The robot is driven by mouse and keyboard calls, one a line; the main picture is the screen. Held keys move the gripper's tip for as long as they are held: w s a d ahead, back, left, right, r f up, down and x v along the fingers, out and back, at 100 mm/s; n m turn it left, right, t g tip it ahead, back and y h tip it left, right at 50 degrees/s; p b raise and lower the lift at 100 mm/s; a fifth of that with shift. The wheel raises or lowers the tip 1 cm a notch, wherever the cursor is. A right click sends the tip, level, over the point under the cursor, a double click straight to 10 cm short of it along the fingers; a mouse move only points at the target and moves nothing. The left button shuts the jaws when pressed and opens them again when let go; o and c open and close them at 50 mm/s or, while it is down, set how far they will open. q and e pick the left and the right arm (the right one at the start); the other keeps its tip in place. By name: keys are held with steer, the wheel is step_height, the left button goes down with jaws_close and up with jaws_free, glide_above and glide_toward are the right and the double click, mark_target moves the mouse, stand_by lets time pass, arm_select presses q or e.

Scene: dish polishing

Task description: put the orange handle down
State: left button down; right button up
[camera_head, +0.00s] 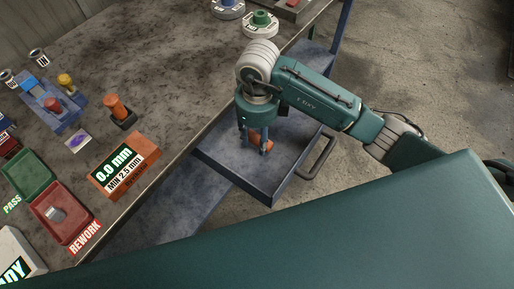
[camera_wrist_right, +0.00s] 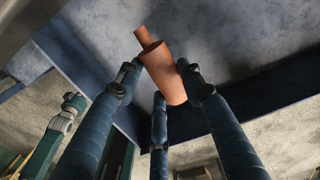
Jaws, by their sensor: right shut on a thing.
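The orange handle (camera_wrist_right: 165,75) is between the fingers of my right gripper (camera_wrist_right: 163,95) in the right wrist view, with its narrow end pointing up and left. In the head view my right gripper (camera_head: 257,145) points down over the blue tray shelf (camera_head: 272,188) beside the table, and part of the orange handle (camera_head: 266,144) shows by the fingertips. The gripper is shut on the handle. I cannot tell whether the handle touches the shelf. My left gripper is not in view.
The worktable (camera_head: 150,55) holds an orange gauge box (camera_head: 124,165), another orange handle piece (camera_head: 117,108) on a dark base, a green tray (camera_head: 28,175) and a red tray (camera_head: 62,212). A bar handle (camera_head: 318,160) juts from the shelf's right side. The shelf's front part is bare.

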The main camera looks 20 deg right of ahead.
mark_target(257, 156)
step_height(257, 156, down, 6)
steer(key=shift+f, duration=0.15)
stand_by(0.3)
steer(key=shift+f, duration=0.2)
steer(key=o, duration=1.2)
steer(key=shift+r, duration=0.15)
steer(key=shift+r, duration=0.25)
step_height(257, 156, up, 12)
steer(key=shift+f+b, duration=0.15)
steer(key=shift+b, duration=0.25)
